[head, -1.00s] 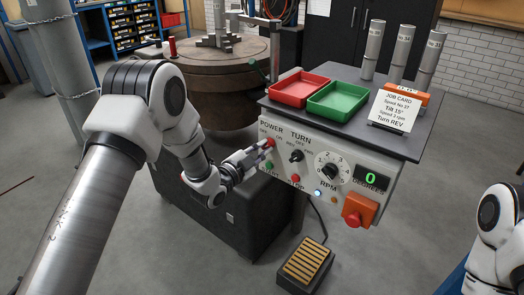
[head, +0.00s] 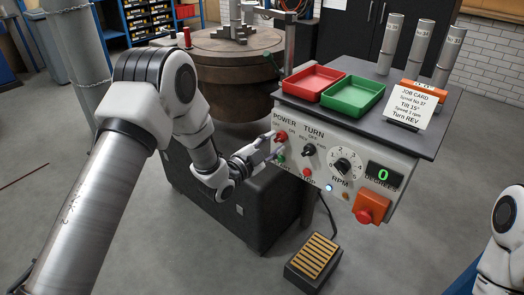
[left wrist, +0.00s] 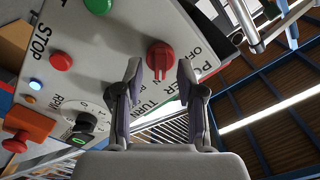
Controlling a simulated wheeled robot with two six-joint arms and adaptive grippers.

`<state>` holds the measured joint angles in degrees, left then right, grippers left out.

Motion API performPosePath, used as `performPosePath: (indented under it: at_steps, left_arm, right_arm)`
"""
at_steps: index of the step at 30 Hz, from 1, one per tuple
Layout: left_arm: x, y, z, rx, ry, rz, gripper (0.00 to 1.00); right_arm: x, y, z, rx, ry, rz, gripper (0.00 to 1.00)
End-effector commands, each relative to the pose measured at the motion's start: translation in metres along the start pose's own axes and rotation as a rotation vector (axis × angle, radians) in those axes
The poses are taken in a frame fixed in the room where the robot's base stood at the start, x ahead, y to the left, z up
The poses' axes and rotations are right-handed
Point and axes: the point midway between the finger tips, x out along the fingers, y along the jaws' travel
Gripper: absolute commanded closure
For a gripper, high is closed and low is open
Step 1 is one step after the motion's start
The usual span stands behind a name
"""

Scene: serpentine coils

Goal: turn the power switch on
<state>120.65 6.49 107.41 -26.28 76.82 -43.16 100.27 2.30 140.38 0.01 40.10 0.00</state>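The red power switch (head: 281,136) is at the upper left of the grey control panel (head: 325,190), under the word POWER. It also shows in the left wrist view (left wrist: 160,56), where its raised grip lies in the gap between my fingertips. My left gripper (head: 272,146) is in front of the switch, close to the panel. In the left wrist view the left gripper (left wrist: 160,74) is open, one finger on each side of the knob. I cannot tell whether the fingers touch it. My right arm shows at the lower right; its gripper is out of view.
The green button (head: 280,158), black turn switch (head: 309,150), red stop button (head: 307,172) and speed dial (head: 344,166) are near. An orange emergency stop (head: 368,207) is at the right. Red (head: 318,82) and green trays (head: 353,96) sit on top. A pedal (head: 315,258) is on the floor.

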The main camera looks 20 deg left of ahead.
Motion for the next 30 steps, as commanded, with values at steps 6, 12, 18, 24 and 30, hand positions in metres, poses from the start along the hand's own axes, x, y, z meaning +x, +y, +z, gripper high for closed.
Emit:
performPosePath:
  at_steps: [6,12,18,24,30]
  left_arm:
    - [-0.053,-0.001,0.001,-0.007,-0.005,-0.002,0.61]
    - [-0.097,0.000,0.001,-0.004,-0.004,-0.001,0.61]
    - [-0.109,0.000,0.000,-0.001,0.000,0.000,0.61]
    - [-0.109,0.000,0.000,-0.001,-0.001,0.000,0.61]
    - [-0.109,0.002,0.002,-0.002,-0.004,0.004,0.61]
  right_arm:
    - [0.000,0.000,0.000,0.000,0.000,0.000,0.60]
    - [0.000,0.000,0.000,0.000,0.000,0.000,0.60]
    - [0.000,0.000,0.000,0.000,0.000,0.000,0.60]
    - [0.000,0.000,0.000,0.000,0.000,0.000,0.60]
    - [0.000,0.000,0.000,0.000,0.000,0.000,0.60]
